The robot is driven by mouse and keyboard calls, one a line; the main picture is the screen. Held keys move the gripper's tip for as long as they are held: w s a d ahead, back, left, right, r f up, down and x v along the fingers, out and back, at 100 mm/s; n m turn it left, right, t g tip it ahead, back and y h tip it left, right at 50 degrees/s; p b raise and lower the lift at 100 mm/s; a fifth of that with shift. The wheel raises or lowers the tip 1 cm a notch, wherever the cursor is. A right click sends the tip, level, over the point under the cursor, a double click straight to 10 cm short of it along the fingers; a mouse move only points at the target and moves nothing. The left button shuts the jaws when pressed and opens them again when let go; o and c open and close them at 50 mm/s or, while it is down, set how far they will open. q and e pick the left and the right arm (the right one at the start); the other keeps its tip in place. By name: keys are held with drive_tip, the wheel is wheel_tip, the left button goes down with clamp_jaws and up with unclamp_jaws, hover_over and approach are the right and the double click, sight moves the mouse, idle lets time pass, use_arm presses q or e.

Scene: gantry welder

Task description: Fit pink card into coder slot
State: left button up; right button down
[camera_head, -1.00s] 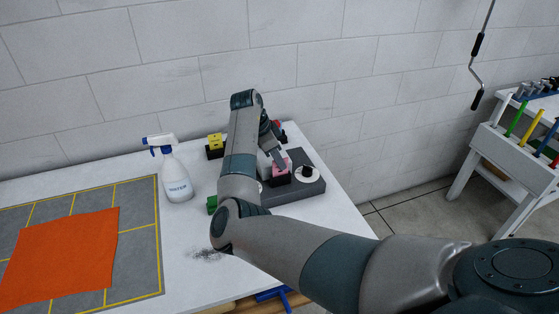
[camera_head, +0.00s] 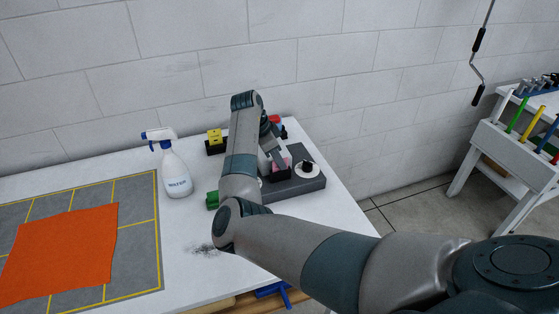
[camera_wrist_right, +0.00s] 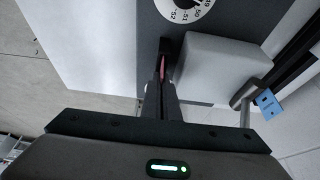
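My right gripper (camera_wrist_right: 160,98) points down over the grey coder base (camera_head: 310,184), its fingers closed together on the pink card (camera_wrist_right: 163,66), of which only a thin edge shows in the wrist view. In the head view a small pink part of the card (camera_head: 287,162) shows beside the fingers, just above a black block (camera_head: 279,175) on the base. The slot itself is hidden, so I cannot tell how deep the card sits. A white dial (camera_head: 306,170) with a black knob is right of the block; its numbers show in the wrist view (camera_wrist_right: 190,8). My left gripper is out of view.
A water spray bottle (camera_head: 176,175) stands left of my right arm. A yellow block (camera_head: 214,136) in a black holder is behind, and a green block (camera_head: 212,199) is by my forearm. An orange cloth (camera_head: 62,255) lies on the grey mat (camera_head: 143,235).

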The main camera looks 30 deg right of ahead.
drive_tip(key=shift+f, duration=0.15)
drive_tip(key=c, duration=2)
unclamp_jaws()
drive_tip(key=shift+w+a+r+b, duration=0.1)
drive_tip(key=shift+a+r+b, duration=0.2)
drive_tip(key=shift+r, duration=0.3)
drive_tip(key=b+v, duration=0.5)
drive_tip(key=v, duration=1.1)
drive_tip(key=shift+a, duration=0.1)
drive_tip(key=shift+f, duration=0.1)
